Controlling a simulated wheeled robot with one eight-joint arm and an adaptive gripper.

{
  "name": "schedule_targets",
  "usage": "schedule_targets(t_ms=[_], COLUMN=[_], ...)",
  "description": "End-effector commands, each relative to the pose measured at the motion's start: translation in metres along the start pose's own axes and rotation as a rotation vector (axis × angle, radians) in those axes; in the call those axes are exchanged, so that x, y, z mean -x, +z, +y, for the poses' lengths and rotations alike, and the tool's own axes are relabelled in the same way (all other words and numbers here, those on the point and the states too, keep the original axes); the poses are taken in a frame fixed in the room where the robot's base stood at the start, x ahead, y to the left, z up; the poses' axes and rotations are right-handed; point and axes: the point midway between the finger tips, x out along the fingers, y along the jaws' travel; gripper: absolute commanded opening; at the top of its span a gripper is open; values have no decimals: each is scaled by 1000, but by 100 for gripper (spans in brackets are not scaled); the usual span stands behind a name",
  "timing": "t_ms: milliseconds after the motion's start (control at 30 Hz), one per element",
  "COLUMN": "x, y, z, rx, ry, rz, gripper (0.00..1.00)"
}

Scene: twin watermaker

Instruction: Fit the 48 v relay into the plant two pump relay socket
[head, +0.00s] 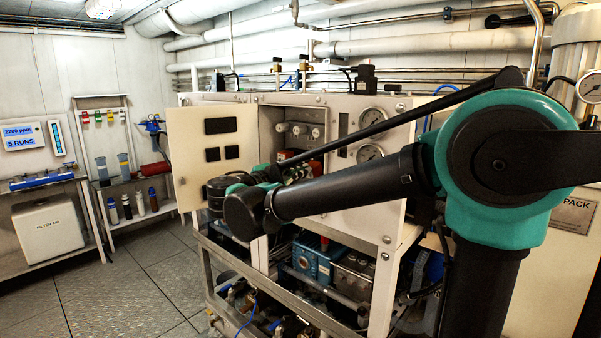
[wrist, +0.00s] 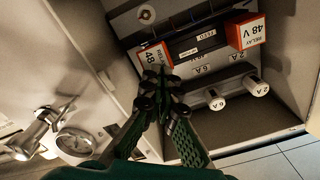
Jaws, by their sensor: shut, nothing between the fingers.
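Two orange-and-white blocks marked 48 V show inside an open cabinet in the wrist view. The left relay (wrist: 153,54) is partly covered by my fingers; the right relay (wrist: 247,31) is in plain sight and reads "RELAY 48 V". A dark strip with a small white label (wrist: 188,53) lies between them. I cannot tell which position is the plant two pump socket. My gripper (wrist: 161,73) is shut and empty, its tips just in front of the left relay; contact cannot be told. In the head view, orange (head: 289,156) shows in the cabinet behind my gripper.
Two white fuse knobs (wrist: 216,99) (wrist: 258,87) stick out near the relays. The open cabinet door (head: 210,150) stands left of my arm. The cabinet's side wall (wrist: 100,40) is close to my gripper.

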Motion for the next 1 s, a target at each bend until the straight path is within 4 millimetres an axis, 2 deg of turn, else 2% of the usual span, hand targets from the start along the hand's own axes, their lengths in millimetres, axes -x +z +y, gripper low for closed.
schedule_targets(t_ms=[367, 1000], x=[-5, 39], y=[0, 0], z=[1, 0], rx=[0, 0], ry=[4, 0], rz=[2, 0], gripper=[0, 0])
